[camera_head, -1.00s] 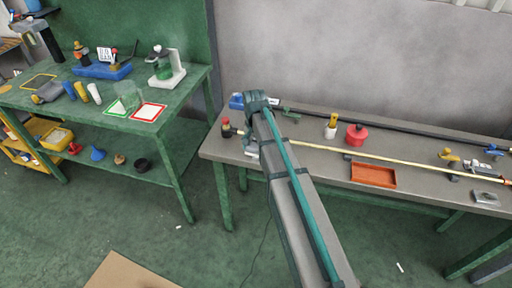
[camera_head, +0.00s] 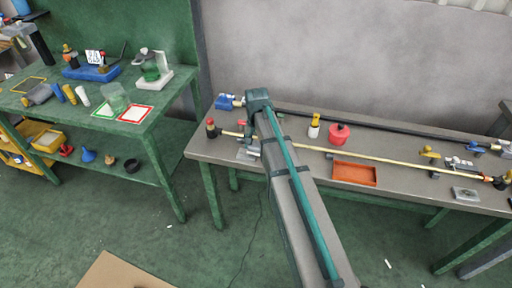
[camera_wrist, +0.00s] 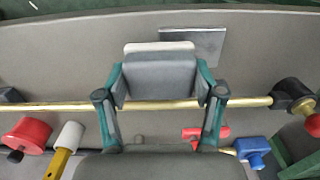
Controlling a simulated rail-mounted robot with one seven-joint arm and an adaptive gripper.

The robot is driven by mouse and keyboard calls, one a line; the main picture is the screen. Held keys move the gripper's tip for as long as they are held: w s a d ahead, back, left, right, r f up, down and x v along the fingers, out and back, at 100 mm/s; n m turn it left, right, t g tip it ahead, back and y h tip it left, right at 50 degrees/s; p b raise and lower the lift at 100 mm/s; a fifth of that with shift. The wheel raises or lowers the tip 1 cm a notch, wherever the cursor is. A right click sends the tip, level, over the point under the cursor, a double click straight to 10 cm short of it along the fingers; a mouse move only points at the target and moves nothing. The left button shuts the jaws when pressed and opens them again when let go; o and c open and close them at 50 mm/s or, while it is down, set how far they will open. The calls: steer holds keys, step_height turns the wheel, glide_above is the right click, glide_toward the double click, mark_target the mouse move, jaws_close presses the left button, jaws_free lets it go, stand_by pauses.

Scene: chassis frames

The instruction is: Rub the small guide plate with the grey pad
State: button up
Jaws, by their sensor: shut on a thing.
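My gripper (camera_wrist: 161,82) is shut on the grey pad (camera_wrist: 158,78), a block with a pale far edge, held between its two teal-jointed fingers. The small guide plate (camera_wrist: 205,46), a flat shiny metal square, lies on the bench near its front edge. In the wrist view the pad overlaps the plate's left part and hides it; I cannot tell whether they touch.
A brass rod (camera_head: 400,163) runs along the grey bench (camera_head: 300,173), passing beneath my gripper. A red-topped fitting (camera_head: 211,128) is at the rod's left end.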

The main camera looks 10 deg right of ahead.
steer(key=shift+a+r, duration=0.15)
steer(key=shift+r, duration=0.4)
steer(key=shift+r+p, duration=1.8)
steer(key=shift+r, duration=0.6)
